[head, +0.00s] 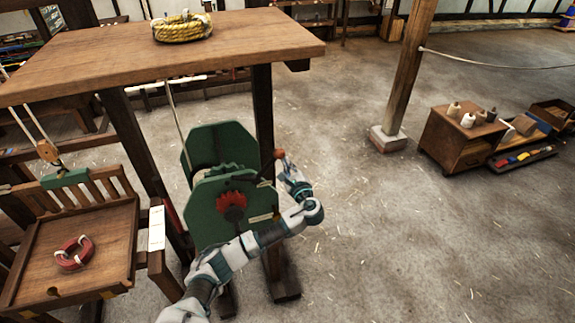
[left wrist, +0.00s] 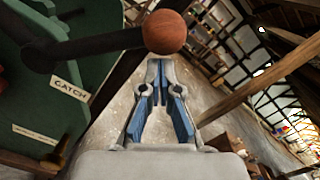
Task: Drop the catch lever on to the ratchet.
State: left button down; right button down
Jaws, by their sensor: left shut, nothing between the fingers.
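The catch lever (left wrist: 100,43) is a dark bar with a reddish-brown ball knob (left wrist: 165,32). A "CATCH" label (left wrist: 70,90) is on the green winch plate below it. In the head view the knob (head: 279,154) sits at the right of the green winch (head: 205,190), with the bar sloping up to it. The red toothed ratchet (head: 231,207) is on the winch's front plate. My left gripper (head: 286,168) is shut and empty, its fingertips (left wrist: 160,65) right at the knob; I cannot tell whether they touch. My right gripper is not in view.
A wooden bench top (head: 250,35) with a yellow rope coil (head: 182,27) overhangs the winch. A wooden tray (head: 105,250) holding a red-and-white ring (head: 74,252) is at the left. A post (head: 408,75) and a small cabinet (head: 450,140) stand at the right. Floor between is open.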

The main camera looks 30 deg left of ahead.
pick_arm(q)
jog(key=s+a+r+n+p, duration=0.2)
jog(key=s+a+r+n, duration=0.3)
jog(key=n, duration=0.4)
jog(key=shift+s+r+g+p, duration=0.35)
jog(key=shift+s+g+p, duration=0.05)
jog(key=shift+s, duration=0.1)
dwell(0.3)
dwell(0.4)
jog(key=shift+a, duration=0.1)
